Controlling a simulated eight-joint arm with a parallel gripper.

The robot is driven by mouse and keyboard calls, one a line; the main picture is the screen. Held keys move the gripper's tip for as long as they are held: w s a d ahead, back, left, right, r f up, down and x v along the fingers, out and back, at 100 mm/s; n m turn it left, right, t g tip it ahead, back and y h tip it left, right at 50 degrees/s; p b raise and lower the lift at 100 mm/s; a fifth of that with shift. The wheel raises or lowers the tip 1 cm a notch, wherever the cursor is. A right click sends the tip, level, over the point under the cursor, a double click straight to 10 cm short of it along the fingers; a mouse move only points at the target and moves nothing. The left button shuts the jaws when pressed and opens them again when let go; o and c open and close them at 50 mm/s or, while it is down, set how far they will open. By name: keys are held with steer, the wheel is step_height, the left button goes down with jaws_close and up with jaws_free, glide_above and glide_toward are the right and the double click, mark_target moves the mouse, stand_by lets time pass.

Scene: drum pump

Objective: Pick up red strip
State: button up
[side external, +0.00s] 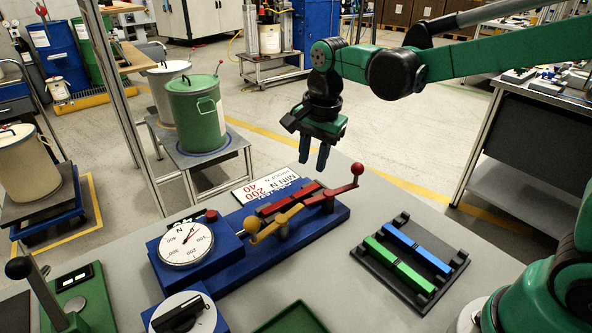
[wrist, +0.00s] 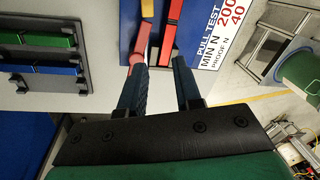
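The red strip (side external: 290,198) lies on the blue pull-test fixture (side external: 215,262), along its back side next to the white label. In the wrist view the red strip (wrist: 172,22) runs up from near the right fingertip. My gripper (side external: 313,162) is above the fixture's right end, fingers pointing down, clear of the strip. It is open; the wrist view shows a gap between the fingertips (wrist: 158,62) with nothing held. The red lever (wrist: 138,45) shows by the left fingertip, which hides part of it.
The red lever's ball knob (side external: 357,168) stands up at the fixture's right end. A yellow lever (side external: 276,225) and a dial (side external: 186,243) are further left. A dark rack (side external: 408,222) holds a green strip (side external: 400,264) and a blue strip (side external: 417,249). Bare table separates rack and fixture.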

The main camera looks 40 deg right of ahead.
mark_target(299, 194)
steer(key=w+f+m, duration=0.1)
steer(key=w+f+m+g, duration=0.1)
steer(key=m, duration=0.1)
steer(key=shift+a+f, duration=0.15)
steer(key=shift+a, duration=0.2)
steer(key=shift+w+a+f+m+g, duration=0.1)
steer(key=shift+w+f+m+g, duration=0.2)
steer(key=shift+f+m, duration=0.3)
steer(key=shift+f, duration=2.7)
steer(key=shift+c, duration=0.2)
jaws_close()
